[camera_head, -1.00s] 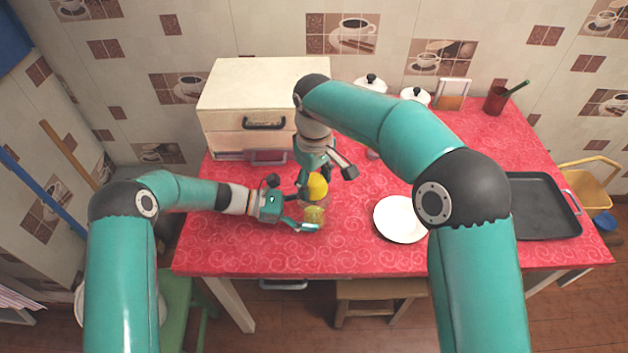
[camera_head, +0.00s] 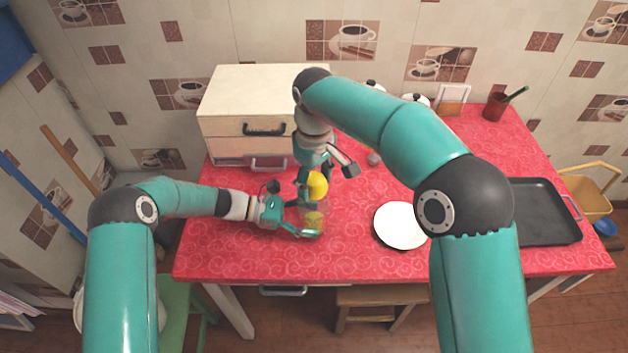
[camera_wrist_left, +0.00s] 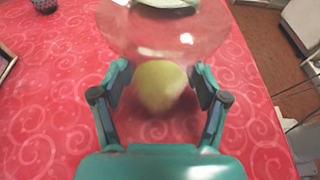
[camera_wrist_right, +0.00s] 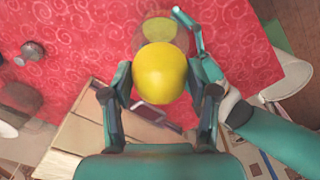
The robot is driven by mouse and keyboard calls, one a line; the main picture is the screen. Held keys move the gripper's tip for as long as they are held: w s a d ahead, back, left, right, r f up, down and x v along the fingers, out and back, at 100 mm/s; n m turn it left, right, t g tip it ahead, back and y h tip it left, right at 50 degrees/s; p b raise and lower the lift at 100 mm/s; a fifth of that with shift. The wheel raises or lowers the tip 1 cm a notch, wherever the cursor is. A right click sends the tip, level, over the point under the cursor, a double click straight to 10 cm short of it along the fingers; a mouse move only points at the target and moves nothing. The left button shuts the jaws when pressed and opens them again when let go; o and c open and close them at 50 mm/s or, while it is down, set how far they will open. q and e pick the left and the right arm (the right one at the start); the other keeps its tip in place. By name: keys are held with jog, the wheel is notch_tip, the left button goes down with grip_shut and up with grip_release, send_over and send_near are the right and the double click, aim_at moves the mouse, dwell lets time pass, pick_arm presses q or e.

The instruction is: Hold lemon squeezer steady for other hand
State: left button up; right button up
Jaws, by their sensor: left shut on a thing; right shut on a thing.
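The lemon squeezer (camera_head: 314,221) looks like a clear dish with a yellow-green part, near the table's front left. My left gripper (camera_head: 308,222) is shut on it, and its two fingers flank the blurred yellow-green part in the left wrist view (camera_wrist_left: 160,85). A bright yellow lemon (camera_head: 317,185) is in my right gripper (camera_head: 325,187), which is shut on it just above and behind the squeezer. In the right wrist view the lemon (camera_wrist_right: 160,72) partly hides the clear dish (camera_wrist_right: 182,38). I cannot tell whether the squeezer touches the table.
A cream chest of drawers (camera_head: 265,95) stands behind the grippers. A white plate (camera_head: 399,224) lies to the right, and a dark tray (camera_head: 540,208) farther right. The red cloth between chest and plate has some free room.

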jog(key=shift+f, duration=0.35)
jog(key=shift+f, duration=0.9)
jog(key=shift+r, duration=0.1)
jog(key=shift+r, duration=0.95)
dwell(0.4)
jog(key=shift+f, duration=1.05)
jog(key=shift+r, duration=1.05)
